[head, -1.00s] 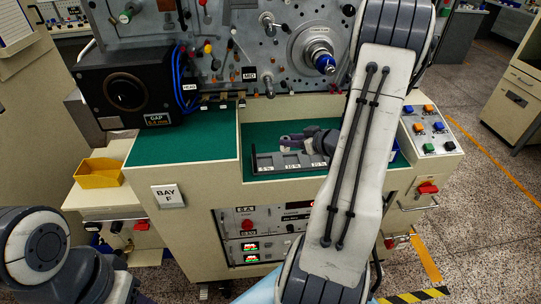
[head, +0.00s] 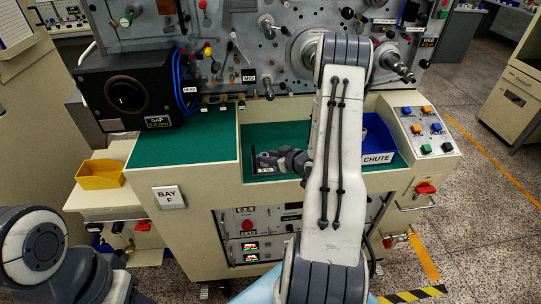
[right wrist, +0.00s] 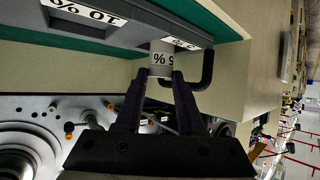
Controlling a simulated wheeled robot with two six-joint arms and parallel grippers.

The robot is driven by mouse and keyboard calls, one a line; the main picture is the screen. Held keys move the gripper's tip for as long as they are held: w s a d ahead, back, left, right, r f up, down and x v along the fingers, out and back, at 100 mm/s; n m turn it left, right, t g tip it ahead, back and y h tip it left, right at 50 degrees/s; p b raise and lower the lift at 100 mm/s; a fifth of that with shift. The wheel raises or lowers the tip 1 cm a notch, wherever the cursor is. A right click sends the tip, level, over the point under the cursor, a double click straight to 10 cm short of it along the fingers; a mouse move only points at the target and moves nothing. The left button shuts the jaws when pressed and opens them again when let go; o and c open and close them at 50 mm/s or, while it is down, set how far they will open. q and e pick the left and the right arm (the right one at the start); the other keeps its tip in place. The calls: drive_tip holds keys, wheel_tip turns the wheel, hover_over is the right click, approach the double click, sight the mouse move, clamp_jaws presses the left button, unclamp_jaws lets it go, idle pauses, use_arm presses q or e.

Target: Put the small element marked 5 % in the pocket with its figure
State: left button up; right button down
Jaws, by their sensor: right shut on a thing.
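My right gripper (right wrist: 160,80) is shut on the small element marked 5 % (right wrist: 162,62), a pale piece whose figure appears upside down in the right wrist view. The grey tray (right wrist: 125,38) has a label reading 10 % (right wrist: 85,12) and a partly seen label (right wrist: 181,43) beside the element. The element is close to the pocket at that end; I cannot tell whether it is inside or above it. In the head view my right gripper (head: 262,159) is over the tray's left end, and my arm hides much of the tray. The fingers of my left gripper are not in view.
A dark bent handle (right wrist: 205,70) is at the tray's end, close to the fingers. A blue bin marked CHUTE (head: 378,158) stands right of my right arm. The green worktop (head: 185,147) to the left is clear. A yellow bin (head: 100,174) is further left.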

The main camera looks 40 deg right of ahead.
drive_tip(key=shift+f, duration=0.1)
drive_tip(key=shift+f, duration=0.15)
drive_tip(key=c, duration=0.8)
unclamp_jaws()
